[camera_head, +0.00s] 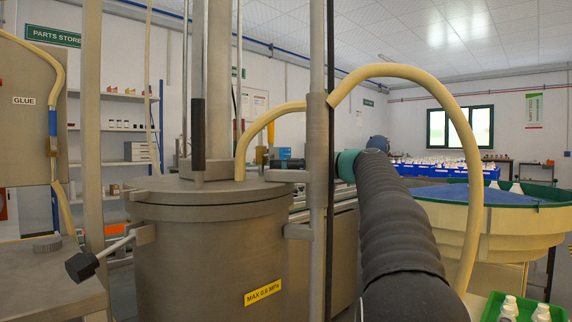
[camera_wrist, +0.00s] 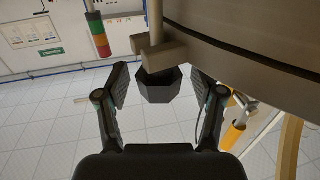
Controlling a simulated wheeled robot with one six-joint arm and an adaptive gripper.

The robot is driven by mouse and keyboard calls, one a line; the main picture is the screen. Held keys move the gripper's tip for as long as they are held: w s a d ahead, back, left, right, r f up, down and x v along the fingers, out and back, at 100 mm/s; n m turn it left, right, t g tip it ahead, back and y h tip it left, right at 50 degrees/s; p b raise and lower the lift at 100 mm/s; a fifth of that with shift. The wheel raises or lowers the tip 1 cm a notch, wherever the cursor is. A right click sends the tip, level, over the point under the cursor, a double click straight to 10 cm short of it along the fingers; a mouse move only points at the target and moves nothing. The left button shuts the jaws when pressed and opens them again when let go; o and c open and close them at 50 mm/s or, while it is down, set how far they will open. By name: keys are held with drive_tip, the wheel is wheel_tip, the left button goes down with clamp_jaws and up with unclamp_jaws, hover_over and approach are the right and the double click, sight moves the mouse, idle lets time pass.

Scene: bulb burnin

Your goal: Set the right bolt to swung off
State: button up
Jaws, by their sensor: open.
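The steel pressure pot (camera_head: 210,250) stands left of centre in the head view, with its round lid (camera_head: 215,187) on top. In the wrist view, a bolt's black faceted knob (camera_wrist: 158,90) sits between the spread fingers of my gripper (camera_wrist: 160,80). A pale lug (camera_wrist: 165,55) and rod adjoin it, beside the curved pot wall (camera_wrist: 250,40). The gripper is open; contact with the knob cannot be told. In the head view, another bolt (camera_head: 82,265) sticks outward at the pot's left, tilted down. The bolt at my gripper is hidden in that view.
A vertical post (camera_head: 318,150) and a cream hose (camera_head: 465,140) stand near my arm. A blue-topped round bowl (camera_head: 480,195) and a green tray (camera_head: 495,308) with white bottles are at right. Shelves (camera_head: 125,130) are at back left.

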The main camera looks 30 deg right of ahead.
clamp_jaws()
drive_tip(key=shift+d, duration=0.1)
